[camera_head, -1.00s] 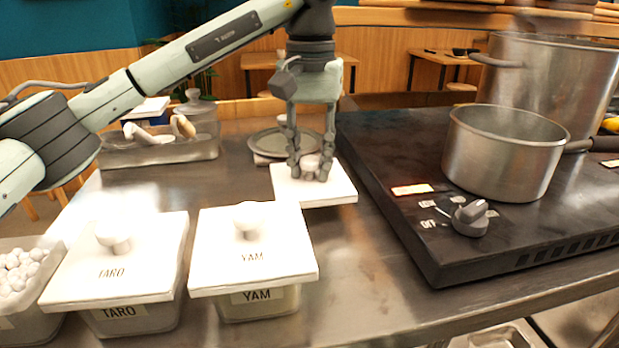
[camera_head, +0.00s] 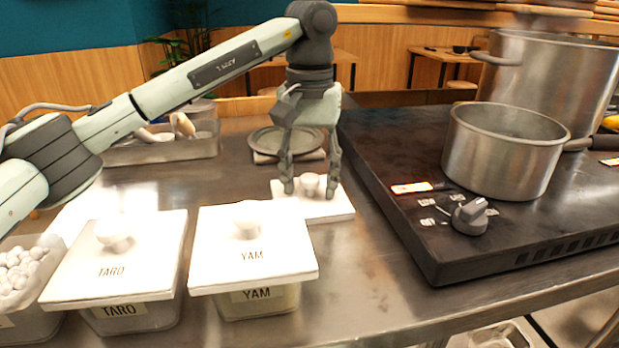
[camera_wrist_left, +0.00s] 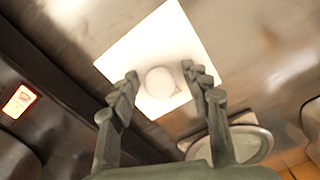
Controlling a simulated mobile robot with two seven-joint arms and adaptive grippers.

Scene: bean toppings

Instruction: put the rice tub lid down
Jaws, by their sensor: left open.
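The rice tub lid (camera_head: 328,210) is a white square plate with a round white knob (camera_head: 309,183). It lies flat on the steel counter, just left of the black stove, and no tub shows under it. My left gripper (camera_head: 310,191) points down over the lid, its fingers spread on either side of the knob with gaps. In the left wrist view the lid (camera_wrist_left: 140,50) shows with its knob between the open fingers (camera_wrist_left: 160,88). My right gripper is not in view.
The lidded yam tub (camera_head: 257,296) and taro tub (camera_head: 130,315) stand at the front left, with an open tub of white balls (camera_head: 20,268) beside them. The black stove (camera_head: 400,215) with a pot (camera_head: 500,160) is right. A round plate (camera_head: 262,140) lies behind the lid.

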